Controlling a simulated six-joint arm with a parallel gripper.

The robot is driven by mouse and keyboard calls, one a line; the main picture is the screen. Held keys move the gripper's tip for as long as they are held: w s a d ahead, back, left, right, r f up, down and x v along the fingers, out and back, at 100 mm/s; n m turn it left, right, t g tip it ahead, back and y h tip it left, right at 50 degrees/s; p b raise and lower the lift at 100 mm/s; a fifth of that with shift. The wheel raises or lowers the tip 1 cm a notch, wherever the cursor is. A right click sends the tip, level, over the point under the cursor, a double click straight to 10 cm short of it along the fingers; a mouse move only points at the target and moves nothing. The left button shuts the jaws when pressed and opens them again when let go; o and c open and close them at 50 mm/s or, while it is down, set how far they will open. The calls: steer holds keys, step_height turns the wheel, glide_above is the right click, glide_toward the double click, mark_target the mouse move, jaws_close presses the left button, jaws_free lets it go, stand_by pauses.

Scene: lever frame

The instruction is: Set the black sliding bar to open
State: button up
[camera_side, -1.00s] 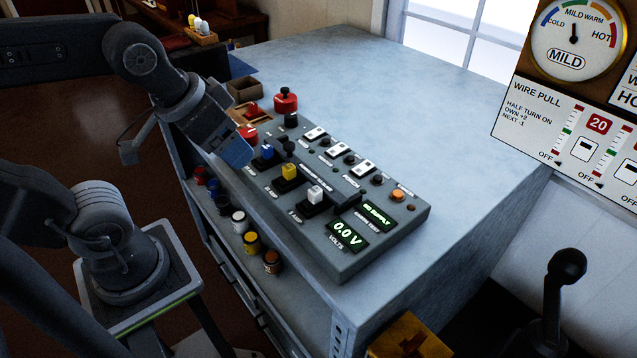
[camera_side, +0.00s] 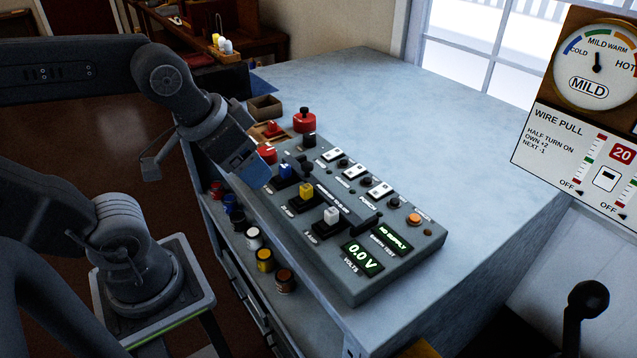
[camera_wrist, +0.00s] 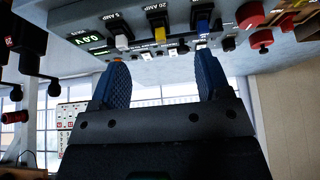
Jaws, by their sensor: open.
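The black sliding bar (camera_side: 345,203) lies lengthwise on the grey control panel (camera_side: 385,270), between the row of coloured levers and the row of white switches. A dark handle shows at its near right end, and a black knob stands near its far left end. I cannot tell its set position. My gripper (camera_side: 250,172) is above the panel's left edge, close to the blue lever and apart from the bar. In the wrist view my gripper (camera_wrist: 162,82) has its two blue fingers wide apart with nothing between them. The bar is not clear there.
A white lever (camera_side: 331,215), a yellow lever (camera_side: 306,191) and a blue lever (camera_side: 286,171) stand on the panel's near side. Red knobs (camera_side: 304,120) stand at its far end. Several jars (camera_side: 264,260) sit on the shelf below.

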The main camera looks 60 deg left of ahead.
steer(key=shift+w+r, duration=0.2)
steer(key=shift+r, duration=0.05)
steer(key=shift+c, duration=1.2)
steer(key=w+r+m, duration=0.1)
steer(key=w+r+m+g, duration=0.1)
steer(key=w, duration=0.1)
steer(key=w+a+r+m+g, duration=0.1)
steer(key=w, duration=0.1)
steer(key=shift+r+m, duration=0.4)
steer(key=shift+c, duration=0.7)
step_height(320, 180, up, 3)
steer(key=m+g, duration=0.4)
steer(key=m, duration=0.1)
glide_above(307, 164)
step_height(307, 164, down, 14)
steer(key=shift+f, duration=0.1)
steer(key=shift+c, duration=0.4)
jaws_close()
